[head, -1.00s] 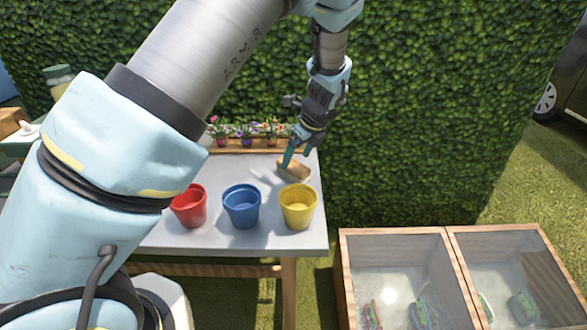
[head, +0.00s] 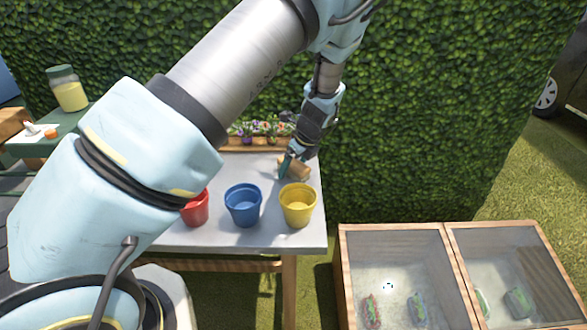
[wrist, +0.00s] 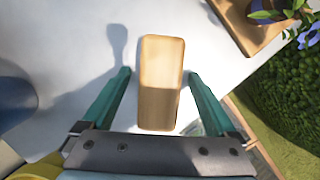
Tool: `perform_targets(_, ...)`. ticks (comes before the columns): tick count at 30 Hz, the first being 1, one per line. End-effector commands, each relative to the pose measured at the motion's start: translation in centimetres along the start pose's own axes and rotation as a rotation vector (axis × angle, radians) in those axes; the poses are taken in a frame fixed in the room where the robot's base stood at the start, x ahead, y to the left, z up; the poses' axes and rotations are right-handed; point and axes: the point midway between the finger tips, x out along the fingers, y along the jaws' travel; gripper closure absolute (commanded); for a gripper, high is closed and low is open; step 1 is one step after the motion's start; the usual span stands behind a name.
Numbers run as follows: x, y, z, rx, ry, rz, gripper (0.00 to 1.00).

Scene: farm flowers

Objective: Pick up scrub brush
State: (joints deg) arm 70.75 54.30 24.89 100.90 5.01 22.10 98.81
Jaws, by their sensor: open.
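The scrub brush is a light wooden block (wrist: 161,75) lying on the pale table top, seen from above in the wrist view. In the head view the scrub brush (head: 296,168) is near the table's right edge, partly hidden by my gripper. My gripper (wrist: 160,80) is open, with one teal finger on each side of the block. Gaps show between the block and both fingers, so it is not gripped. In the head view my gripper (head: 288,166) points down at the block.
Red (head: 195,208), blue (head: 243,205) and yellow (head: 297,205) pots stand along the table's front. A wooden planter with flowers (head: 262,145) is at the back, against a hedge. A wooden-framed, glass-topped box (head: 395,270) stands at lower right.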

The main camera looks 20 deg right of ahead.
Motion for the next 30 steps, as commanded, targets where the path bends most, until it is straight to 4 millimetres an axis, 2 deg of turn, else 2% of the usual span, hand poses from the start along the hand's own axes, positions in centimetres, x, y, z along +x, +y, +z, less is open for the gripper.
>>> perform_targets(6, 0.29, 0.00, -0.13, 0.001, 0.000, 0.000, 0.07)
perform_targets(30, 0.24, 0.00, -0.10, 0.000, 0.000, 0.000, 0.97)
